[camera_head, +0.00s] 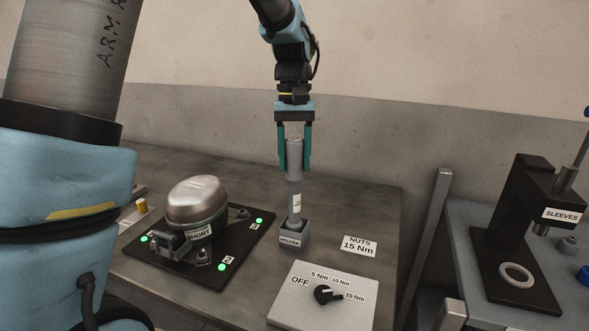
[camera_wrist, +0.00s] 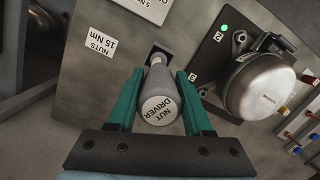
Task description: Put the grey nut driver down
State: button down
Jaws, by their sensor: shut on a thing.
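The grey nut driver (camera_head: 294,178) stands upright between the two green fingers of my gripper (camera_head: 295,158) in the head view. Whether the tip is fully down inside the block is hidden. In the wrist view the nut driver (camera_wrist: 160,103) shows its labelled round top between the fingers of my gripper (camera_wrist: 160,98), which is shut on it. The dark opening of the holder (camera_wrist: 158,55) shows just past its lower end.
A compressor (camera_head: 198,203) labelled SHORT sits on a black plate (camera_head: 250,232) with green lights, left of the holder. A torque dial panel (camera_head: 290,290) and a "NUTS 15 Nm" card (camera_head: 359,246) lie in front and right. A black press (camera_head: 515,225) stands on a separate table at right.

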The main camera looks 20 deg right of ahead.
aim_at(294, 190)
jog(key=shift+f, duration=1.45)
jog(key=shift+c, duration=1.5)
grip_release()
